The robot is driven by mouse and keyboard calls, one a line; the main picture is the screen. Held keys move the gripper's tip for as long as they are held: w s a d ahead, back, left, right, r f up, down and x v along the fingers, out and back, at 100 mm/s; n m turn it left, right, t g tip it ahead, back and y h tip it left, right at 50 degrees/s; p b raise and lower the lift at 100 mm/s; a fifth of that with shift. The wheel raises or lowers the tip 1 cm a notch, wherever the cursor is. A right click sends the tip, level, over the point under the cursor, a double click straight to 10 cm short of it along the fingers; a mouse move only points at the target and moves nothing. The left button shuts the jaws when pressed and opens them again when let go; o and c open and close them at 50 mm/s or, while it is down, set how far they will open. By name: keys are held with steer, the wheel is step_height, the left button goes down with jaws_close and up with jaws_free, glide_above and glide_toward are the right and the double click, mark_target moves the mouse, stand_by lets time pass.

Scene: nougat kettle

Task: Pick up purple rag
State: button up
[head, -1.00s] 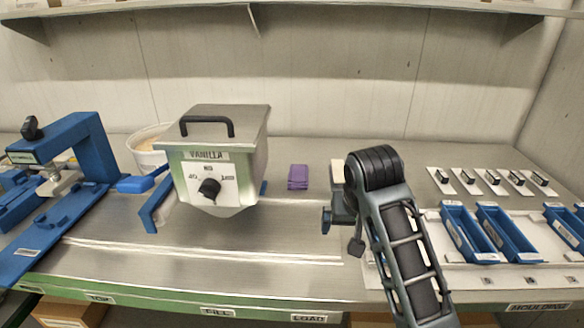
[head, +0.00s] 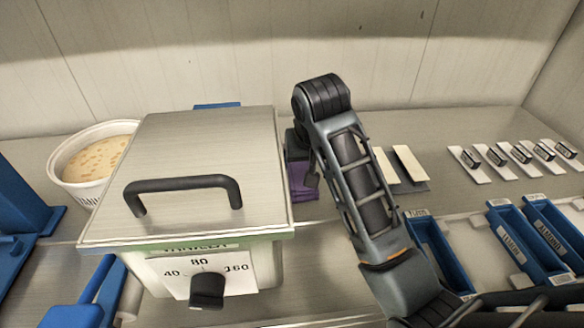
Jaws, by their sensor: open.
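The purple rag (head: 303,190) lies folded on the metal bench, just right of the kettle. My arm and gripper cover part of it in the head view. My gripper (head: 302,168) is over the rag's far part, pointing down at the end of my arm. Its fingertips are mostly hidden, and I cannot tell whether they touch the rag. The gripper is open, and the rag lies on the bench.
The kettle (head: 205,165) with a black lid handle and a dial stands close on the left. A white tub (head: 92,165) is behind it. Blue trays (head: 508,240) and several white cards with dark pieces (head: 470,163) are on the right. Pale bars (head: 409,163) lie right of my arm.

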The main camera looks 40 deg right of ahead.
mark_target(301, 175)
steer(key=shift+x, duration=1.2)
steer(key=shift+p+x, duration=0.6)
steer(key=shift+x, duration=2)
steer(key=shift+s+a, duration=0.1)
steer(key=shift+a, duration=0.1)
steer(key=c, duration=1.2)
steer(key=shift+r, duration=0.35)
step_height(301, 175, up, 3)
steer(key=s+d+r, duration=0.2)
steer(key=d, duration=0.1)
steer(key=s+d+r, duration=0.2)
steer(key=d, duration=0.1)
steer(key=s+d+r, duration=0.2)
steer(key=d+r, duration=0.1)
steer(key=shift+s+d+r, duration=0.1)
steer(key=shift+s+d, duration=0.15)
steer(key=shift+s, duration=0.15)
